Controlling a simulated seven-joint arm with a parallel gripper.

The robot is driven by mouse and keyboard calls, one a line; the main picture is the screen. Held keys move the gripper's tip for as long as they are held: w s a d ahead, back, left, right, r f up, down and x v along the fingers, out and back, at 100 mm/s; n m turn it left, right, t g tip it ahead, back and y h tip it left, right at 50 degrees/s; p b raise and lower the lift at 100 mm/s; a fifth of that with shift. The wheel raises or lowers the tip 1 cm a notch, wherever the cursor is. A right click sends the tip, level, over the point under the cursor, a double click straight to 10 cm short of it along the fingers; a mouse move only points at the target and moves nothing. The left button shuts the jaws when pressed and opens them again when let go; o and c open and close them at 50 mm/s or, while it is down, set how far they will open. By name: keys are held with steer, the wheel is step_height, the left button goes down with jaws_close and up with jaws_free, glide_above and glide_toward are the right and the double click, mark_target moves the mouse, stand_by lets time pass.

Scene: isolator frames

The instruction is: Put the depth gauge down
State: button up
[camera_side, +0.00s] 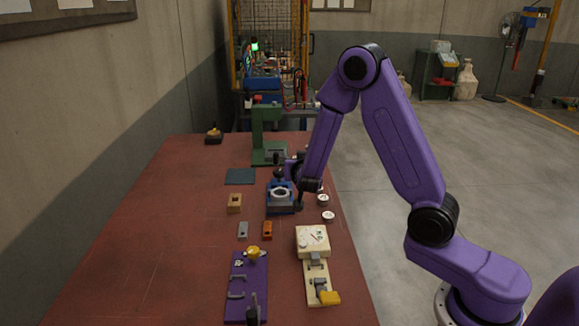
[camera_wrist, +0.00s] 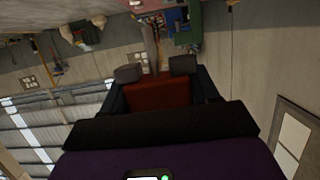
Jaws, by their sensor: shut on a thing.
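In the side view my gripper (camera_side: 287,172) is beside and above the blue vise-like fixture (camera_side: 280,207), which has a pale ring on top. In the wrist view my gripper (camera_wrist: 155,69) shows two grey fingertips with a narrow grey bar (camera_wrist: 152,45) between them. I take this bar to be the depth gauge, held in the jaws and extending away from them. Its lower part is hidden by the gripper. In the side view the gauge is too small and dark to make out clearly.
A dark flat mat (camera_side: 240,176) lies left of the blue fixture. A green press (camera_side: 265,135) stands behind. Wooden (camera_side: 234,203), grey (camera_side: 243,230) and orange (camera_side: 267,230) blocks, a purple board (camera_side: 240,305) and a cream fixture (camera_side: 312,238) lie nearer. The table's left (camera_side: 160,240) is clear.

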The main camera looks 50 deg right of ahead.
steer(key=s, duration=0.1)
steer(key=s+r, duration=0.1)
steer(key=s, duration=0.1)
steer(key=shift+s+a+r, duration=0.1)
steer(key=shift+a+r, duration=0.25)
steer(key=shift+a, duration=0.05)
steer(key=w+a+r+n+t+y, duration=0.2)
steer(key=a+r+n+t+y, duration=0.2)
steer(key=a+n+y, duration=0.5)
steer(key=shift+w+a+r+y, duration=0.4)
steer(key=shift+a+r+y, duration=0.15)
steer(key=shift+r+y, duration=0.15)
steer(key=shift+f, duration=0.1)
steer(key=shift+w+d+f, duration=0.25)
steer(key=shift+w+f, duration=2.75)
steer(key=shift+w, duration=0.55)
steer(key=shift+w+d+f, duration=0.2)
steer(key=shift+w+f, duration=2.75)
steer(key=shift+w, duration=0.55)
steer(key=shift+w+d+f, duration=0.25)
steer(key=shift+w+f, duration=2.75)
steer(key=shift+w, duration=0.55)
